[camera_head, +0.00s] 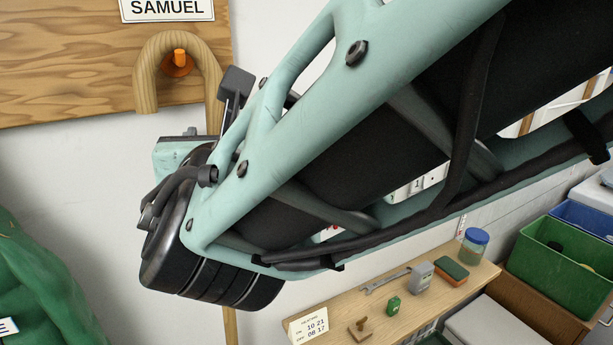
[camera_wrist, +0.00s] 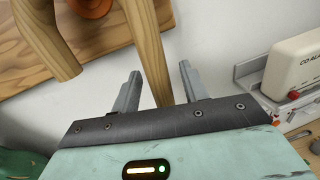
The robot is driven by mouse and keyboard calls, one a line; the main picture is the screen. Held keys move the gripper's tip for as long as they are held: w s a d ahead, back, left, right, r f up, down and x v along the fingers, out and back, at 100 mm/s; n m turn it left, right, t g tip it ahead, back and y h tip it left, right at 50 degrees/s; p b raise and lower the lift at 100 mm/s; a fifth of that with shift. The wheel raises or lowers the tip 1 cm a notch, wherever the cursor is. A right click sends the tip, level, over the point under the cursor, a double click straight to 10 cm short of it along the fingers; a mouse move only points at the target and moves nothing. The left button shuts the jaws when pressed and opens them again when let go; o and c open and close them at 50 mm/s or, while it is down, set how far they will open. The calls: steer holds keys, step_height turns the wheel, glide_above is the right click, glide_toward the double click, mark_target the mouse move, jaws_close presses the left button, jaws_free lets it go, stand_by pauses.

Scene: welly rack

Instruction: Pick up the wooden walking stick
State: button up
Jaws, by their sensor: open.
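The wooden walking stick (camera_head: 146,85) hangs by its curved handle over an orange peg (camera_head: 179,58) on a wooden board. In the head view my arm hides most of its shaft, and a lower piece shows beneath the arm. In the wrist view the stick (camera_wrist: 146,38) runs down between the two fingers of my gripper (camera_wrist: 160,70). The fingers are open, one on each side of the shaft, with gaps visible. One dark finger of my gripper (camera_head: 234,88) shows beside the shaft in the head view.
The wooden board (camera_head: 60,60) bears a SAMUEL label (camera_head: 168,9). A green quilted item (camera_head: 40,285) is at lower left. A wooden bench (camera_head: 400,310) with a wrench, a jar (camera_head: 473,247) and small items is at lower right, beside a green bin (camera_head: 560,265).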

jaws_close()
steer(key=shift+r, duration=0.15)
stand_by(0.4)
